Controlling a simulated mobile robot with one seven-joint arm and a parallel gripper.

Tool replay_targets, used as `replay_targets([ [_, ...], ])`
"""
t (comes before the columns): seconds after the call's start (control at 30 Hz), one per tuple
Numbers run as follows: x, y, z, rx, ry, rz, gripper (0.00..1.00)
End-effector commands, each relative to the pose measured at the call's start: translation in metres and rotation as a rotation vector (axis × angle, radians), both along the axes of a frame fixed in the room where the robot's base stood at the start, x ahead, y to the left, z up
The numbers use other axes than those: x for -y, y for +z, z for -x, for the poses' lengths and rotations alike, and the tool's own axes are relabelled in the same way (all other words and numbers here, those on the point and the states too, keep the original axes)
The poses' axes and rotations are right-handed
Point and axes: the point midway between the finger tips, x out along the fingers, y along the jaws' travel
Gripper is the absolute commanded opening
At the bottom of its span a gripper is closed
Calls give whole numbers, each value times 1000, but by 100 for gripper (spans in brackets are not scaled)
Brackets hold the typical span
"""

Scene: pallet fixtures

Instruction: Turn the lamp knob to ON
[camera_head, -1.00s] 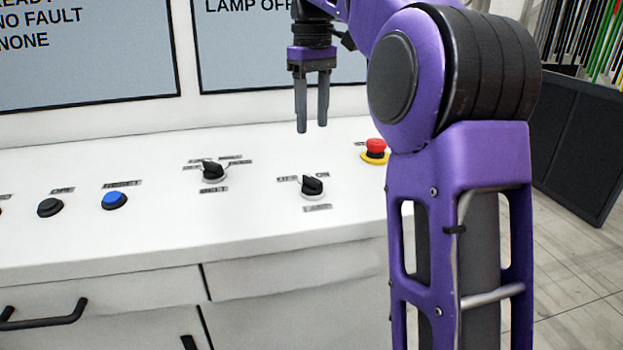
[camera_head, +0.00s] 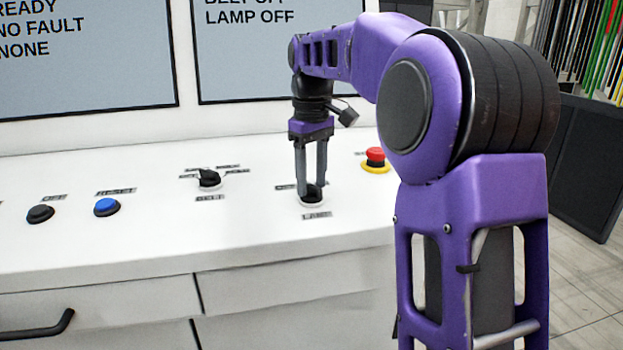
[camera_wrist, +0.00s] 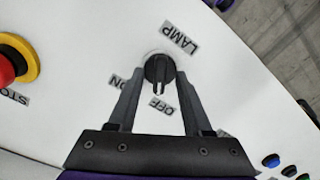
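The lamp knob (camera_head: 312,194) is a black rotary knob on the white console, with a LAMP label (camera_head: 317,215) in front of it. In the wrist view the knob (camera_wrist: 159,70) lies between my fingertips, with OFF and ON labels beside it. My gripper (camera_head: 311,192) points straight down with its fingers around the knob. The right screen (camera_head: 270,60) reads LAMP OFF.
A red emergency stop button (camera_head: 375,157) on a yellow ring is to the right. The belt knob (camera_head: 208,178), a blue reset button (camera_head: 107,207) and a black off button (camera_head: 40,214) are to the left. Drawers with handles are below the console.

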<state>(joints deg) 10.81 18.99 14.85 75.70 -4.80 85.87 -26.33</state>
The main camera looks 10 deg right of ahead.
Motion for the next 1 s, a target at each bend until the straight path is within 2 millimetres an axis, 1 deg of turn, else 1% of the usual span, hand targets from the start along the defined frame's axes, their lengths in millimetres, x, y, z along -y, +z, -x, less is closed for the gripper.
replay_targets([
  [0.03,0,0,0,0,0,0,41],
  [0.17,0,0,0,0,0,0,18],
  [0.2,0,0,0,0,0,0,10],
  [0.27,0,0,0,0,0,0,0],
  [0.67,0,1,0,-1,-12,0,0],
  [0.87,-1,3,0,-2,-81,0,0],
  [1.0,-1,4,0,-3,-174,1,0],
])
